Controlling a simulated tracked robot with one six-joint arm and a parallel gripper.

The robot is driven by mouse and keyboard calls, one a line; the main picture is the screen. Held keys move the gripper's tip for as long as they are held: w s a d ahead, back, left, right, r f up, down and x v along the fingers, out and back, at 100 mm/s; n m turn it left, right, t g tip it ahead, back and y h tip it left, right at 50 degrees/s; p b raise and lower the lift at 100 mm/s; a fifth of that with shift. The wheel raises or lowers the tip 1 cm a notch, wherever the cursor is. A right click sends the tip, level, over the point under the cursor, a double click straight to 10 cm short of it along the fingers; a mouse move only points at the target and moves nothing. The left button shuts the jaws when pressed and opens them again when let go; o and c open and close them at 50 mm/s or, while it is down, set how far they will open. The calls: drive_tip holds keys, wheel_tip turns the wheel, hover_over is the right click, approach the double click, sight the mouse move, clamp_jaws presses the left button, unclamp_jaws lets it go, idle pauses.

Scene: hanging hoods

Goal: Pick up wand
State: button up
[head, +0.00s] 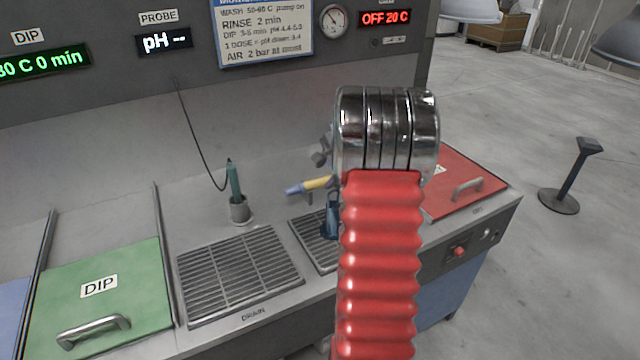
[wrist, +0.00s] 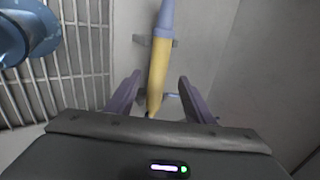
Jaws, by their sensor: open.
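The wand (head: 317,184) has a yellow body and a blue-violet end. In the head view it sits near the back wall, behind the small grate, and its right end is hidden behind my arm. In the wrist view the wand (wrist: 158,72) runs upright in the picture, with its yellow part between my fingers. My gripper (wrist: 160,88) is open, with one purple finger on each side of the wand and a visible gap to each. A small bracket shows behind the wand. My gripper is hidden behind my arm in the head view.
A blue object (head: 331,216) stands on the small grate, left of the wand in the wrist view (wrist: 27,35). A teal probe (head: 234,182) with a cable stands in a grey cup. A green DIP lid (head: 130,265), drain grate (head: 240,275) and red lid (head: 445,200) surround the area.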

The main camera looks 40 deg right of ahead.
sight(322, 180)
idle(0.3)
drive_tip(key=shift+x, duration=2.6)
drive_tip(key=shift+s+d+f, duration=0.1)
drive_tip(key=shift+s+d, duration=0.05)
drive_tip(key=shift+c, duration=0.5)
clamp_jaws()
